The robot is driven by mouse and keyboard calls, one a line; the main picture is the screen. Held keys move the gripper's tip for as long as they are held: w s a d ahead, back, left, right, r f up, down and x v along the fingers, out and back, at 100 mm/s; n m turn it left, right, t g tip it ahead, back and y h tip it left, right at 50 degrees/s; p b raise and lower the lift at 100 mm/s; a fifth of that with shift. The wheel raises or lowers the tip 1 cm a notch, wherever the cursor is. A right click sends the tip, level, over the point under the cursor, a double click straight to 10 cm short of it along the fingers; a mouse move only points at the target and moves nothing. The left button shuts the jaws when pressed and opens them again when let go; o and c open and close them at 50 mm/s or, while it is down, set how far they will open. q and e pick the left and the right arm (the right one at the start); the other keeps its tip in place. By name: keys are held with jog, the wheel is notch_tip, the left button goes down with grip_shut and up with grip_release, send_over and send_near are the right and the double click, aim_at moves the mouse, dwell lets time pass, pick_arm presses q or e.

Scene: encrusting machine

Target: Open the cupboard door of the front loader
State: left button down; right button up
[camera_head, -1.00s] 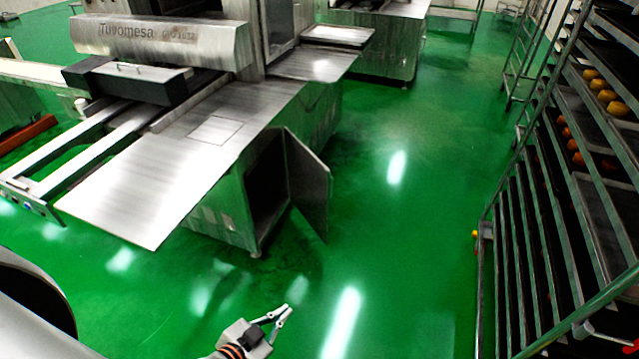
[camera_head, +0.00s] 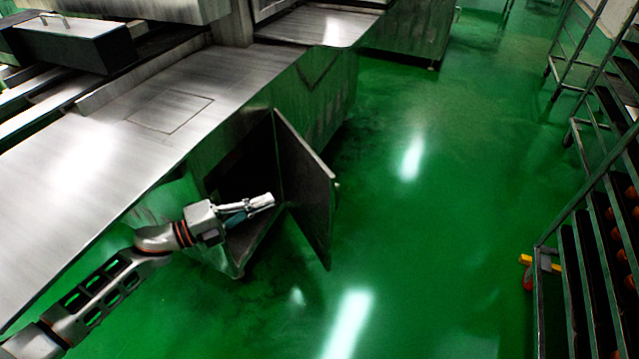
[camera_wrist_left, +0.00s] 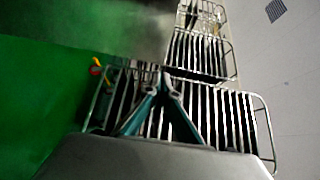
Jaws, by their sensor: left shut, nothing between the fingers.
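The cupboard door (camera_head: 307,190) of the front loader is a flat metal panel, standing swung out from the cabinet. The dark cupboard opening (camera_head: 243,168) shows to its left, under the steel worktop (camera_head: 80,170). My left gripper (camera_head: 268,203) appears in front of the opening, its fingertips pointing right towards the inner face of the door. A small gap seems to lie between tips and door; contact cannot be made out. The left fingers are closed with nothing held, and they also show in the left wrist view (camera_wrist_left: 159,82). My right gripper is not in view.
A tray rack (camera_head: 590,240) stands at the right; racks (camera_wrist_left: 235,115) also show in the left wrist view. Green floor (camera_head: 430,230) is clear between the door and the rack. The worktop's edge overhangs close to my left arm.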

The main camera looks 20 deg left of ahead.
aim_at(326, 177)
pick_arm(q)
jog(key=b+x, duration=0.1)
jog(key=x, duration=1.2)
jog(key=shift+w+b, duration=0.1)
jog(key=shift+b, duration=0.2)
jog(key=shift+w+d, duration=0.2)
jog(key=shift+w, duration=0.15)
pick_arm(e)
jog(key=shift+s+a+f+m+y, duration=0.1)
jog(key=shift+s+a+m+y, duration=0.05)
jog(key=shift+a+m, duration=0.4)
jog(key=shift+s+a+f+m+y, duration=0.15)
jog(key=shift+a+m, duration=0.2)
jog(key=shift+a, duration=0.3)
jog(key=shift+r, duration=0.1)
pick_arm(q)
jog(key=shift+d+r, duration=0.1)
